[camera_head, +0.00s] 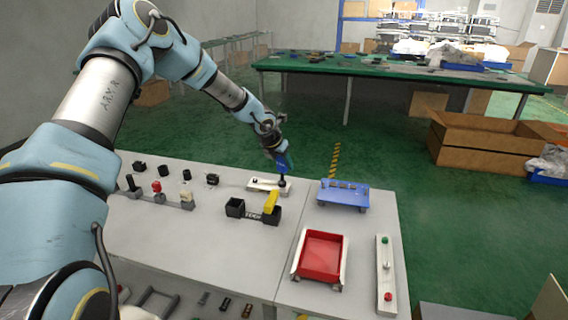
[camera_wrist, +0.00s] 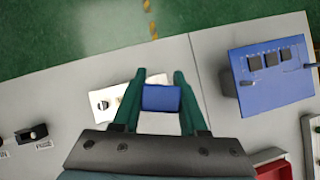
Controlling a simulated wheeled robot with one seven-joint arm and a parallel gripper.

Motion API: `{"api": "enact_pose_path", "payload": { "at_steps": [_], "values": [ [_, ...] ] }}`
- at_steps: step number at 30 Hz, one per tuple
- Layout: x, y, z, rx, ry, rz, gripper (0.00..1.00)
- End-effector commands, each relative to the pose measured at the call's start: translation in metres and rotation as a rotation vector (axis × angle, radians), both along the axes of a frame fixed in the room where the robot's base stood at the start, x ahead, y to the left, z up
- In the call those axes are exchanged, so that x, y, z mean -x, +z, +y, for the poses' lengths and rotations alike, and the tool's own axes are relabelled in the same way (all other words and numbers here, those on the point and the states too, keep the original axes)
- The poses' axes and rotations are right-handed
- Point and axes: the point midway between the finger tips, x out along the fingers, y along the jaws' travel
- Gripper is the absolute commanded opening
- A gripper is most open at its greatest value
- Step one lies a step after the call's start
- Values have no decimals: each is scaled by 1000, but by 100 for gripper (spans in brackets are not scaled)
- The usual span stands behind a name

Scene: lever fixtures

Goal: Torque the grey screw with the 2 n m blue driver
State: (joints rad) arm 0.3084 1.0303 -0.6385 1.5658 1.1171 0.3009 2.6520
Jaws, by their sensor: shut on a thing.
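My gripper (camera_head: 277,149) is shut on the blue driver (camera_head: 284,165), which also shows between the green fingers in the wrist view (camera_wrist: 161,98). In the head view the driver is nearly upright, with its dark lower end (camera_head: 282,183) at the right part of a small pale plate (camera_head: 266,188). I cannot tell whether the tip touches a screw. The plate also shows in the wrist view (camera_wrist: 112,92), partly behind the left finger, with a small round dark fitting (camera_wrist: 103,105) on its left part. The grey screw cannot be made out under the driver.
A black holder (camera_head: 236,208) with a yellow driver (camera_head: 271,201) stands in front of the plate. A blue switch box (camera_head: 343,197) is to the right. A red tray (camera_head: 320,256) and a pale button strip (camera_head: 386,265) lie nearer. Several small switches stand at the left.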

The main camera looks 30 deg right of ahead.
Motion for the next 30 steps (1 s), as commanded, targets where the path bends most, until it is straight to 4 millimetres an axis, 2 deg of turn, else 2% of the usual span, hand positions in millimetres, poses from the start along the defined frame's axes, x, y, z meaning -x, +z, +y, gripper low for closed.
{"api": "enact_pose_path", "payload": {
  "at_steps": [7,18,30],
  "values": [
    [0,2,0,0,1,0,0],
    [0,17,0,0,2,0,0],
    [1,16,-1,-3,36,-3,0]
  ]
}}
